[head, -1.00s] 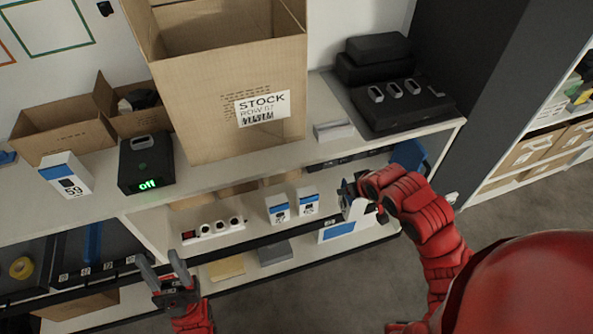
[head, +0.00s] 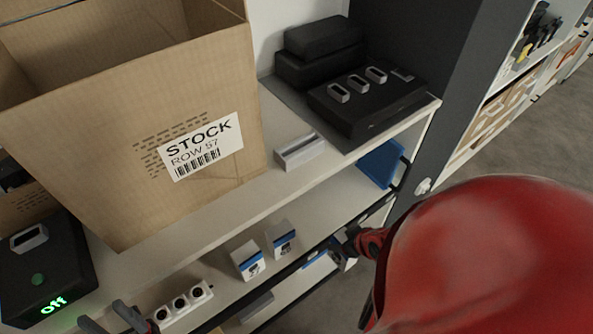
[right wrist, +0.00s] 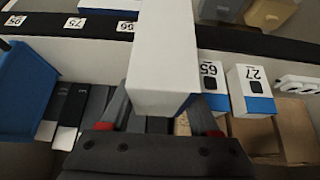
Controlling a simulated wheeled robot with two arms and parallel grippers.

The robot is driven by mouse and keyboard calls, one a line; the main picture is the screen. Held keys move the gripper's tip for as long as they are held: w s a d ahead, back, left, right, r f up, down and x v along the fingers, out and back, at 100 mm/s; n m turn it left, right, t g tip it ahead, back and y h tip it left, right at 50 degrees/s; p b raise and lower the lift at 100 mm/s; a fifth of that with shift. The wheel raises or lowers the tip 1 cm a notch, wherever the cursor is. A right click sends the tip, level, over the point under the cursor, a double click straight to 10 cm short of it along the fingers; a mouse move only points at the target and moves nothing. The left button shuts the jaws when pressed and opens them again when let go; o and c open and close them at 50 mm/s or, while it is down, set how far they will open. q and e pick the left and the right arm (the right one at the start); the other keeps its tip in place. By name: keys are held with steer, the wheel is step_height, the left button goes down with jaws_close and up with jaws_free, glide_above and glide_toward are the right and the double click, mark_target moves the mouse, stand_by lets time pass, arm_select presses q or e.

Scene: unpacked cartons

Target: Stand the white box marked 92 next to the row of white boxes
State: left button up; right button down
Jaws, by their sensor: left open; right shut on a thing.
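My right gripper (right wrist: 163,115) is shut on a white box (right wrist: 163,50), whose plain white side faces the right wrist camera; no number shows on it. In the head view my right gripper (head: 347,240) is at the shelf's front edge, largely hidden by my red arm, and the held box is hard to make out. Two white boxes with blue bases stand in a row on the middle shelf, the left one (head: 248,260) and the right one (head: 281,238). In the wrist view they read 65 (right wrist: 213,85) and 27 (right wrist: 252,88), beside the held box. My left gripper (head: 106,315) is open and empty at lower left.
A white power strip (head: 183,303) lies left of the row. A large STOCK carton (head: 120,140) and a small white holder (head: 300,152) stand on the shelf above. A blue bin (head: 380,163) is at the right end. Dark upright items (right wrist: 75,105) are also near the held box.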

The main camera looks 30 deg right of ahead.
steer(key=w+f+b, duration=0.1)
steer(key=w+b, duration=0.2)
steer(key=w, duration=0.2)
steer(key=w+f+b, duration=0.1)
steer(key=w+b, duration=0.3)
steer(key=w, duration=0.1)
steer(key=w+a+f+b, duration=0.1)
steer(key=w+b, duration=0.2)
steer(key=w, duration=0.2)
steer(key=shift+w+a+f, duration=0.1)
steer(key=shift+w+f, duration=0.1)
steer(key=shift+f, duration=0.2)
steer(key=shift+c, duration=0.6)
jaws_free()
